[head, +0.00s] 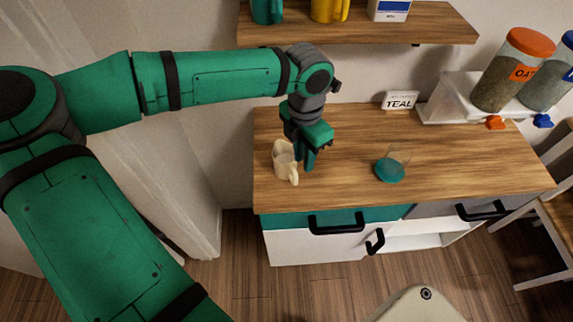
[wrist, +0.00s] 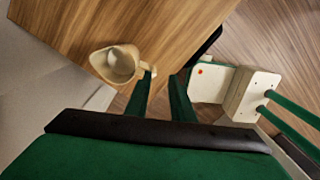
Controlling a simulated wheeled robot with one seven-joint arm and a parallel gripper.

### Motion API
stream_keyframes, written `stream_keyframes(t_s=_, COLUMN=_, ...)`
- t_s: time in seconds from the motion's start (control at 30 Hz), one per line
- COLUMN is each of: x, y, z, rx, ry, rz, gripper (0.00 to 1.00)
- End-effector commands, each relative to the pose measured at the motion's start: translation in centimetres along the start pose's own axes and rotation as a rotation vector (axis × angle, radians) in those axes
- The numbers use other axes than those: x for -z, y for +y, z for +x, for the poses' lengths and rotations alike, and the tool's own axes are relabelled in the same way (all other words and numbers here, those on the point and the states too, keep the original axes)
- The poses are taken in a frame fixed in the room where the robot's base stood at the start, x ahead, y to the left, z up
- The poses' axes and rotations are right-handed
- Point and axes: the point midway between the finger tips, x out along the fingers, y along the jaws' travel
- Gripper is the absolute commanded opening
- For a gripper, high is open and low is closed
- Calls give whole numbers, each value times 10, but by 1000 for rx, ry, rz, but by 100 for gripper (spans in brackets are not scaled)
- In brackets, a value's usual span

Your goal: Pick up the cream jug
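The cream jug (head: 283,161) stands upright on the left part of the wooden counter in the head view. Its handle points toward the front right. My gripper (head: 308,160) points down close beside the jug, on its right. In the wrist view the jug (wrist: 113,66) shows its open mouth, with its handle close to the tip of the left finger. The two green fingers of my gripper (wrist: 161,76) are apart, with nothing seen between them. I cannot tell whether the left finger touches the handle.
A glass with a teal base (head: 390,168) stands right of the jug. A "TEAL" sign (head: 400,101) is at the back. Two jars, one with an orange lid (head: 531,41), sit on a white dispenser stand (head: 447,100). A shelf (head: 420,24) hangs above.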

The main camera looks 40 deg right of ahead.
Motion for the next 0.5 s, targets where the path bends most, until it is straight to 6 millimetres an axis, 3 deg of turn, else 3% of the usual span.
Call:
stream_keyframes(t_s=0.13, x=8, y=10, z=4, rx=-29, ry=24, rz=-7, gripper=22)
stream_keyframes(t_s=0.5, x=9, y=11, z=51, rx=-29, ry=23, rz=-7, gripper=22)
